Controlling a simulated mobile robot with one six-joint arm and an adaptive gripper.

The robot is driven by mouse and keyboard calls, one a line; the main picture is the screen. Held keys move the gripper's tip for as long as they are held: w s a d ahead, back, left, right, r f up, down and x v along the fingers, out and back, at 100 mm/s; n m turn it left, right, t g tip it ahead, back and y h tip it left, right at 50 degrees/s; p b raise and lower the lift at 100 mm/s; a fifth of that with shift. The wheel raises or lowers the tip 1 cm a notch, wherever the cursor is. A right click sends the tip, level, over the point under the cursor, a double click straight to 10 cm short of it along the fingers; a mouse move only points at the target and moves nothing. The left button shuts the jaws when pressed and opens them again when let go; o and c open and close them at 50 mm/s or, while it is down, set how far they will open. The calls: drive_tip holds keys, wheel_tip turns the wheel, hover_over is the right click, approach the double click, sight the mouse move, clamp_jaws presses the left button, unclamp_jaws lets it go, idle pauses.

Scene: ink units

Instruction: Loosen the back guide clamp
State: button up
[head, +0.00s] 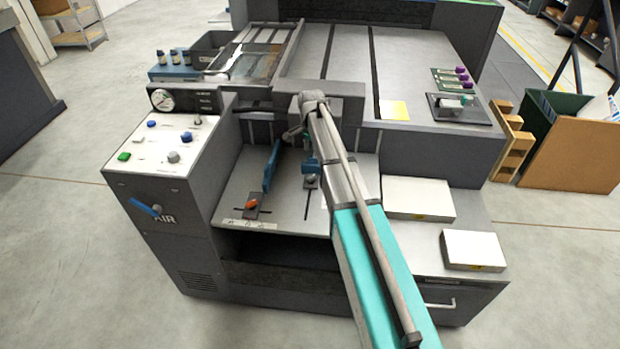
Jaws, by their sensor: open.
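A long blue guide (271,167) stands on the grey feed table (233,191) at the front of the machine. An orange clamp lever (252,204) on a dark block is at its near end, over a crosswise slot. A shorter blue guide (309,165) stands to the right, with a dark clamp block (311,182) just in front of it on a lengthwise slot. I cannot tell the clamp lever's setting there. My gripper (306,146) is open near the back of the feed table, above and behind this block; its fingertips are small and partly hidden by my arm.
A control panel (160,143) with knobs and a blue lever (146,207) stands left of the feed table. White paper stacks (418,197) lie to the right. A grey crossbar (342,88) spans behind my wrist.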

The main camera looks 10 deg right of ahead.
sight(311, 176)
drive_tip(key=shift+f+b, duration=5.95)
drive_tip(key=shift+f, duration=0.3)
clamp_jaws()
drive_tip(key=shift+a, duration=0.1)
